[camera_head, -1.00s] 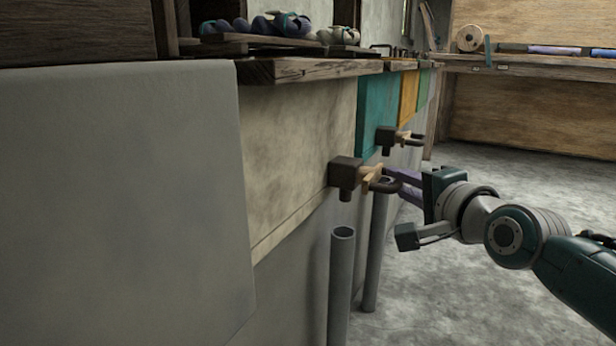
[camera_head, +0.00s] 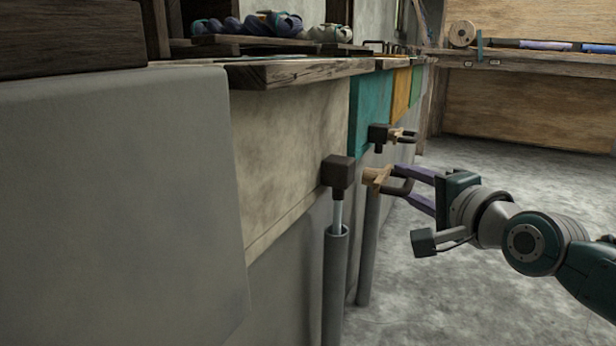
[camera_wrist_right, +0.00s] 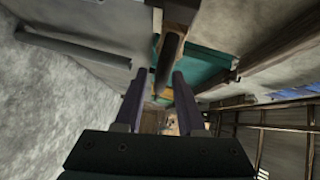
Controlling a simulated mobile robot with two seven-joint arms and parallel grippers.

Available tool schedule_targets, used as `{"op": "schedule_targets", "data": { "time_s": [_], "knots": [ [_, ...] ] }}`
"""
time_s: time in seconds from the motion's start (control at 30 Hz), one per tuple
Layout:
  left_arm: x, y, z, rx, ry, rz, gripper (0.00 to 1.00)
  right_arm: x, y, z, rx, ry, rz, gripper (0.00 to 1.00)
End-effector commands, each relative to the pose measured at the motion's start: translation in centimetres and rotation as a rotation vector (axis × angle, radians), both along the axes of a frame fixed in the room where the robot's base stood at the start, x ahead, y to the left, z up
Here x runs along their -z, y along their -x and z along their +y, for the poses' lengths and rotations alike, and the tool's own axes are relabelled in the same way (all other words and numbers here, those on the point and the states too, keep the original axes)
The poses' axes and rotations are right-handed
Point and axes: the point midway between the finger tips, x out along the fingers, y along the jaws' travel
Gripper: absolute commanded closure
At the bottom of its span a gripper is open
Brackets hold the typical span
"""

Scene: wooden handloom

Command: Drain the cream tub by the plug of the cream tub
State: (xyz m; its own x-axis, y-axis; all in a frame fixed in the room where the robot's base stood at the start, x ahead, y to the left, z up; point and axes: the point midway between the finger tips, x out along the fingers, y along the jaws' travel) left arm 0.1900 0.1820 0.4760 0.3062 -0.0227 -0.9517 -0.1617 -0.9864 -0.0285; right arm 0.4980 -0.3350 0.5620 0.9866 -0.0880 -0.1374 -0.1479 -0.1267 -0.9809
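The cream tub (camera_head: 290,150) has a mottled cream front below a wooden ledge. Its dark spout (camera_head: 340,172) juts from the lower right of that front. A pale stream (camera_head: 337,215) runs from the spout down into a grey upright pipe. The plug (camera_head: 372,176), light wood with a dark loop handle, is out in front of the spout, with a small gap between them. My right gripper (camera_head: 402,183) is at the handle, fingers spread apart. In the right wrist view the dark handle (camera_wrist_right: 168,65) lies between the parted fingertips (camera_wrist_right: 159,76). My left gripper is out of view.
The grey pipe (camera_head: 335,285) stands under the spout; another pipe (camera_head: 368,250) stands behind. Teal (camera_head: 370,105) and orange (camera_head: 401,92) tubs follow along the row, with another spout (camera_head: 379,133). Open concrete floor (camera_head: 480,280) lies to the right.

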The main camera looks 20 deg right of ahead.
Motion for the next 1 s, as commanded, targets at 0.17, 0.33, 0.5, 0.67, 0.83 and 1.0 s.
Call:
{"op": "schedule_targets", "data": {
  "time_s": [0.17,0.33,0.5,0.67,0.83,1.0],
  "knots": [
    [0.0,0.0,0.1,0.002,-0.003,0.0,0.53,0.0,0.0,0.0,0.0,0.0,0.0,0.53],
    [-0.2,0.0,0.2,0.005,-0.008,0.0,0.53,-0.1,0.2,0.0,0.0,0.0,0.001,0.53],
    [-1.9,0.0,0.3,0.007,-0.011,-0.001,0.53,-0.6,2.1,0.2,0.0,0.0,0.005,0.53],
    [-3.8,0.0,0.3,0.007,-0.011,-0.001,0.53,-1.2,5.2,0.5,-0.001,0.001,0.005,0.53],
    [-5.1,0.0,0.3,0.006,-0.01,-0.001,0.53,-1.4,8.0,0.7,-0.001,0.001,0.004,0.53],
    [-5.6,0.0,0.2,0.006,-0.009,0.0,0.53,-1.4,9.6,0.9,-0.001,0.001,0.002,0.53]
  ]
}}
